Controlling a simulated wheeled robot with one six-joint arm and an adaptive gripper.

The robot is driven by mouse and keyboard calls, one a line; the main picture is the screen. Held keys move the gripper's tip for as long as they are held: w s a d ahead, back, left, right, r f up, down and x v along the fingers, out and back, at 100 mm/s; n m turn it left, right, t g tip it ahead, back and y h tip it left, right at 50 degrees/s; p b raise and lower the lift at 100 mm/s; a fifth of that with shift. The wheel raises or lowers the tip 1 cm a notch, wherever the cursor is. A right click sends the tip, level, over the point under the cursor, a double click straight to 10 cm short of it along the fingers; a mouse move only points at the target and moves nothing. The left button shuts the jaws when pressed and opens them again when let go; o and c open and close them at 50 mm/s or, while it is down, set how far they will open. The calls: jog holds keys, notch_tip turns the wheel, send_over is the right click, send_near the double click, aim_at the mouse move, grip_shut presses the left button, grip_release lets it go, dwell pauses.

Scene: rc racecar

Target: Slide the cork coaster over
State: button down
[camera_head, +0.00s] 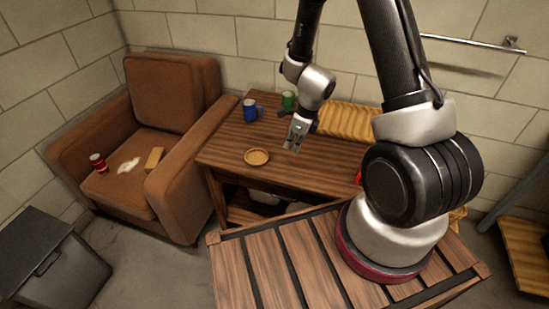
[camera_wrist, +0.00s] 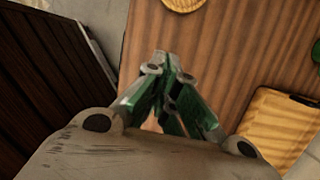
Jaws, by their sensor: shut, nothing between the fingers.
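The cork coaster (camera_head: 256,157) is a small round tan disc lying on the wooden table (camera_head: 222,150), near its front left part. It also shows, cut off by the top edge, in the wrist view (camera_wrist: 183,3). My gripper (camera_head: 292,148) is above the table to the right of the coaster, apart from it, pointing down. In the wrist view the gripper's green-sided fingers (camera_wrist: 165,100) are together and hold nothing.
A blue mug (camera_head: 250,111) and a green can (camera_head: 288,100) stand at the back of the table. A ridged tan board (camera_head: 350,118) lies behind my gripper. A brown armchair (camera_head: 170,95) adjoins the table's left side. The tabletop around the coaster is clear.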

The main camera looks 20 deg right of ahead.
aim_at(273, 165)
jog(key=x, duration=0.9)
jog(key=shift+f, duration=0.2)
jog(key=shift+w+a+f, duration=0.15)
jog(key=shift+w+a, duration=0.3)
jog(key=shift+a, duration=0.05)
jog(key=shift+w+a+f, duration=0.15)
jog(key=shift+w+a, duration=0.25)
jog(key=shift+a, duration=0.15)
jog(key=shift+w+a, duration=0.5)
jog(key=shift+a, duration=0.05)
